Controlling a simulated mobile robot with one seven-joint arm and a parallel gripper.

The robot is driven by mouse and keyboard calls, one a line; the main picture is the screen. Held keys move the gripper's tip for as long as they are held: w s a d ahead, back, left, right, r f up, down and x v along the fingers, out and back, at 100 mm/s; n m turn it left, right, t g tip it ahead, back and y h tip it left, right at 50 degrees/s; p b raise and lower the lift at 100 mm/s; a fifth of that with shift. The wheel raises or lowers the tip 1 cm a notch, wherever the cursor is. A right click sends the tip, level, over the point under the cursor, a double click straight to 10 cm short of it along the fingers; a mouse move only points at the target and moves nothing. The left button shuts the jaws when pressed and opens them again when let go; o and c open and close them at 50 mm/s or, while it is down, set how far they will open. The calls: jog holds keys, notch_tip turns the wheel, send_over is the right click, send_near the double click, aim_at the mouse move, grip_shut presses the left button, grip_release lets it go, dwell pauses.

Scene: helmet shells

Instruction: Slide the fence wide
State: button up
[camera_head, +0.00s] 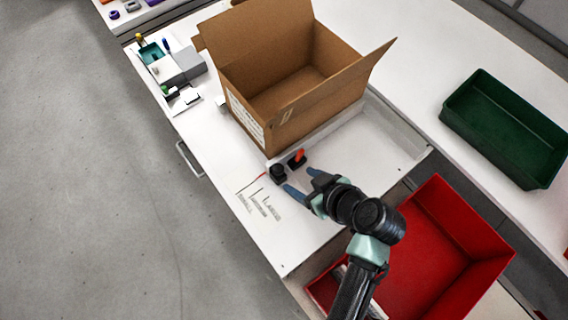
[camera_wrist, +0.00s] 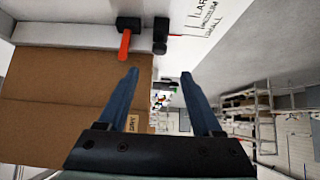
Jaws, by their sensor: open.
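The fence (camera_head: 336,124) is a pale bar along the lower right side of the open cardboard box (camera_head: 325,113); it also shows in the wrist view (camera_wrist: 65,34). At its near end are a black clamp with an orange lever (camera_head: 299,158) and a black knob (camera_head: 278,174). The wrist view shows the orange lever (camera_wrist: 124,46) and knob (camera_wrist: 160,36) beyond my fingertips. My gripper (camera_head: 301,181) is open and empty, its blue fingers pointing toward the knob and lever. I see no contact. Size marks (camera_head: 262,203) are printed on the table by the knob.
A red bin (camera_head: 490,258) stands at the lower right, close to my arm. A green bin (camera_head: 480,125) sits on the far right table. Small tools and grey blocks (camera_head: 180,65) lie at the upper left. The white table front (camera_head: 305,235) is clear.

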aim_at(278, 168)
jog(key=x, duration=1.1)
jog(key=shift+w+a+p, duration=0.15)
jog(key=shift+w+p, duration=0.05)
jog(key=shift+p, duration=0.1)
grip_shut()
dwell(0.9)
